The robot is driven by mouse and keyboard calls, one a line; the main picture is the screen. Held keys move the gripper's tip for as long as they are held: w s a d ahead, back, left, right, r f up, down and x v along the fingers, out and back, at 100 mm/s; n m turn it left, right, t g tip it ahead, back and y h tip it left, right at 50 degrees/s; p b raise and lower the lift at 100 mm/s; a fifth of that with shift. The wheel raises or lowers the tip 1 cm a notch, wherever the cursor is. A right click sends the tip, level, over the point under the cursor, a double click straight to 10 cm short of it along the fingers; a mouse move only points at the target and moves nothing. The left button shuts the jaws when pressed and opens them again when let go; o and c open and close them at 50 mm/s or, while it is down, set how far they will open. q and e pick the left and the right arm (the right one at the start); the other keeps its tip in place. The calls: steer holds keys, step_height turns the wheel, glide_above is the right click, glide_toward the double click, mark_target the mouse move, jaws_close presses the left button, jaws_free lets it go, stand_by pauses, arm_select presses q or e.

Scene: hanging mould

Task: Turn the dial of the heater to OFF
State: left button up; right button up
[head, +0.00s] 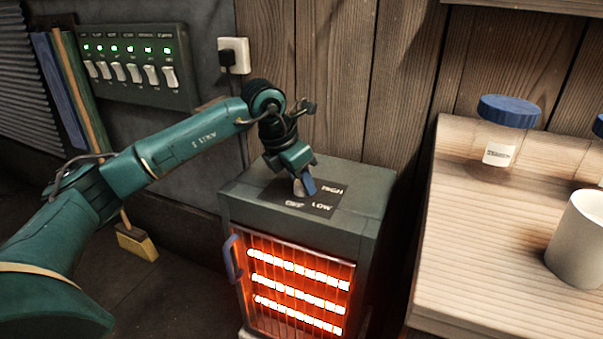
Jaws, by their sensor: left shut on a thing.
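The heater (366,217) is a dark grey-green box standing on the floor in the middle of the head view. Its front glows orange, with several bright bars behind a grille. A black plate on its top carries the words HIGH, LOW and OFF. The dial (299,188) is a small pale knob on this plate, mostly hidden by my left gripper. My left gripper (304,186) reaches down from above and is shut on the dial. Which word the dial points to cannot be made out. My right gripper is not in view.
A wooden bench (460,240) at the right holds a blue-lidded jar (500,135) and a white mug (583,238). A switch panel (130,68) with several green lights and a plugged socket (234,56) are on the wall behind. A yellow-ended broom (137,243) stands left of the heater.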

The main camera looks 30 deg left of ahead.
arm_select(q)
steer(key=m+h+p, duration=0.1)
steer(key=m, duration=0.1)
steer(key=shift+w+r+m, duration=0.1)
steer(key=shift+r+m, duration=0.05)
steer(key=shift+m, duration=0.25)
steer(key=m+g+p, duration=0.1)
steer(key=m, duration=0.1)
steer(key=shift+a+m+h+p, duration=0.1)
steer(key=shift+m+h+p, duration=0.2)
steer(key=shift+m+p, duration=0.1)
steer(key=m+g+p, duration=0.1)
steer(key=m, duration=0.1)
steer(key=shift+w+m+h, duration=0.15)
steer(key=shift+m+h, duration=0.15)
steer(key=m+g, duration=0.1)
steer(key=m, duration=0.1)
steer(key=shift+m+p, duration=0.3)
steer(key=shift+m, duration=0.1)
steer(key=m+g, duration=0.2)
steer(key=m, duration=0.2)
steer(key=shift+w+m, duration=0.15)
steer(key=shift+m, duration=0.25)
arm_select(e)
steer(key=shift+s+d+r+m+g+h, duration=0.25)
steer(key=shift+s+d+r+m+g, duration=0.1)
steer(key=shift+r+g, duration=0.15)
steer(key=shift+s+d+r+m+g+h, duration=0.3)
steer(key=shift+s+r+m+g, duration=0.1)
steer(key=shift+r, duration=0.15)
